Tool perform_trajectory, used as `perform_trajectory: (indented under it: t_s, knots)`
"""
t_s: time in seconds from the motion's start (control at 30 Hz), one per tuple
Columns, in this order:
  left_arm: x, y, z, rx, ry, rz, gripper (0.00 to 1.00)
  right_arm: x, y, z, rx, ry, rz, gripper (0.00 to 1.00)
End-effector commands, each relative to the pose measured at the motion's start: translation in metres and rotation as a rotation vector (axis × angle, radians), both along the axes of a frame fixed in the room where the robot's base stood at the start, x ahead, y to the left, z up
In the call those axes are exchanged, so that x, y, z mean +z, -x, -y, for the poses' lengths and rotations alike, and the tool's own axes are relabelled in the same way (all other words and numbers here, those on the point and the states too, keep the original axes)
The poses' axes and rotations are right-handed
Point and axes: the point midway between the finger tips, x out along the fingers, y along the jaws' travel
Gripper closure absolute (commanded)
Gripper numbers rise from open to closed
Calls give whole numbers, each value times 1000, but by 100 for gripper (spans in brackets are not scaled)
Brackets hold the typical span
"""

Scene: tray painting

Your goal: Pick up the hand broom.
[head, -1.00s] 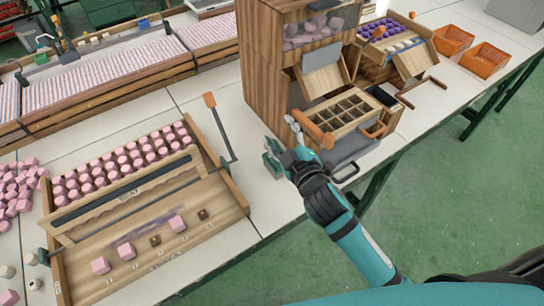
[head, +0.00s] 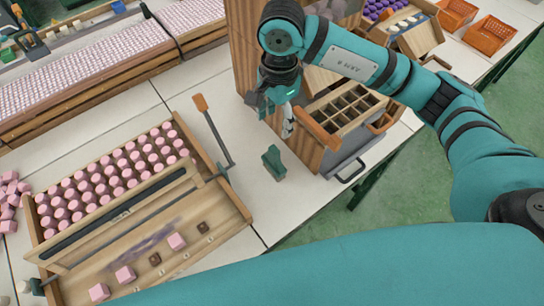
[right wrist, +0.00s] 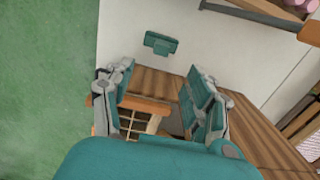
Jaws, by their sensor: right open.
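A small teal object (head: 273,163) with a dark green base, which I take to be the hand broom, stands on the white tabletop between the pink-block tray and the wooden cabinet. It also shows in the right wrist view (right wrist: 161,43), beyond the fingertips. My right gripper (head: 277,108) is open and empty, pointing down in front of the cabinet, above and behind the broom and apart from it. In the right wrist view both fingers of the gripper (right wrist: 160,82) stand wide apart, with a compartment box below. My left gripper is not in view.
The pink-block tray (head: 232,222) with its orange-handled lever (head: 200,103) is on the left. The wooden cabinet (head: 241,50) and a compartment box (head: 318,152) with a grey drawer stand close on the right. The white table (head: 262,200) around the broom is clear.

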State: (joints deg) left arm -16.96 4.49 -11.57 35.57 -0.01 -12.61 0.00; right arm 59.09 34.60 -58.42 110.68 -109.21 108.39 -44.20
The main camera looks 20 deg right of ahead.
Motion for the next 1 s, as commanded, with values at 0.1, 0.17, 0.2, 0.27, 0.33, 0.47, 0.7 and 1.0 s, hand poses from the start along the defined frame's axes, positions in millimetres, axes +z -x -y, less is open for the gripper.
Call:
perform_trajectory:
  t_s: [0.1,0.17,0.2,0.27,0.33,0.47,0.7,1.0]
  knots:
    - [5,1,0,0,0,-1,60,-10,-1,8,-1,35,2,44]
    - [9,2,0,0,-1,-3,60,-21,0,7,-1,34,0,44]
    - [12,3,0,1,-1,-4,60,-30,0,7,-2,34,-2,44]
    - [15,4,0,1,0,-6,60,-43,0,7,-1,33,-2,44]
    - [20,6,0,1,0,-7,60,-58,0,6,-3,31,-1,44]
    - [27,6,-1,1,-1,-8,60,-86,0,6,-3,31,-1,44]
    - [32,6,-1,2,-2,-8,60,-117,-1,5,0,28,3,44]
    - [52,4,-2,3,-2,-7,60,-146,-4,-2,-3,29,0,44]
